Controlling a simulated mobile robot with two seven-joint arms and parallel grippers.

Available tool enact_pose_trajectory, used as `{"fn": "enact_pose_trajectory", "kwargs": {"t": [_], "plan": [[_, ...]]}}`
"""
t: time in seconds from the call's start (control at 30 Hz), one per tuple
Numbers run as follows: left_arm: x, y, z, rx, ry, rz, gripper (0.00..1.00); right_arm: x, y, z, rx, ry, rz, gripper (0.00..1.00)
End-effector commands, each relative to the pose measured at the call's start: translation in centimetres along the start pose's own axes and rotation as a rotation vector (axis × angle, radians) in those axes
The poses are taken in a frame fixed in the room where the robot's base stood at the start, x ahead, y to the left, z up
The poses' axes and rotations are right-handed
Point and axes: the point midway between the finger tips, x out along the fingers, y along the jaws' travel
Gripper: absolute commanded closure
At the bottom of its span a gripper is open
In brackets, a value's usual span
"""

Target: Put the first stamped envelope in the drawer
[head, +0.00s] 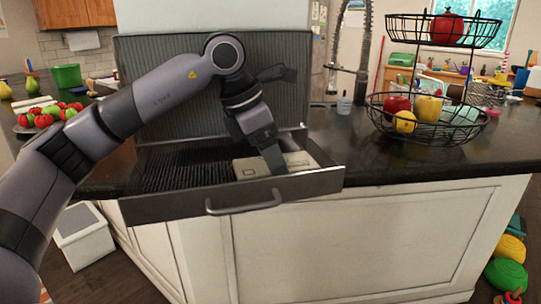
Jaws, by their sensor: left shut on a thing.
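A pale envelope (244,171) lies in the right part of an open drawer (180,207) under the counter. The drawer is dark with a ribbed inside and a metal handle on its front. My left gripper (276,166) reaches down from above into the drawer and is shut on the envelope; its fingers hide part of it. I cannot make out a stamp clearly. My right gripper does not show.
A ribbed dark panel (170,60) stands upright behind the drawer. A two-tier wire fruit basket (420,125) stands on the counter at the right. A plate of red and green fruit (22,128) is at the far left. The dark counter (350,155) is clear between drawer and basket.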

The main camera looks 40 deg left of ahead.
Motion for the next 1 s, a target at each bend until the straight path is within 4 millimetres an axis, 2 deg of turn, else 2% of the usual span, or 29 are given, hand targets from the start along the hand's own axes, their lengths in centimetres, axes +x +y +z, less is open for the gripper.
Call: {"fn": "enact_pose_trajectory", "kwargs": {"t": [0.37,0.4,0.43,0.77,0.87,1.0], "plan": [[0.5,0.0,-0.2,0.001,-0.002,0.0,0.52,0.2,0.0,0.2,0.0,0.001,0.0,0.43],[0.3,0.0,-0.1,0.001,-0.002,0.0,0.09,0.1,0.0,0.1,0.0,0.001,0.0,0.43],[0.3,0.0,-0.1,0.001,-0.002,0.0,0.0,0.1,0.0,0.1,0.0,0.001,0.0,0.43],[-0.2,0.0,0.1,0.001,-0.003,0.001,0.0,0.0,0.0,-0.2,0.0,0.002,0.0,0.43],[-1.6,0.0,0.1,0.001,-0.006,0.003,0.0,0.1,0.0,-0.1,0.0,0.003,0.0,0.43],[-4.5,0.0,0.1,0.001,-0.007,0.003,0.0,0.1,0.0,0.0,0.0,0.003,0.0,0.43]]}}
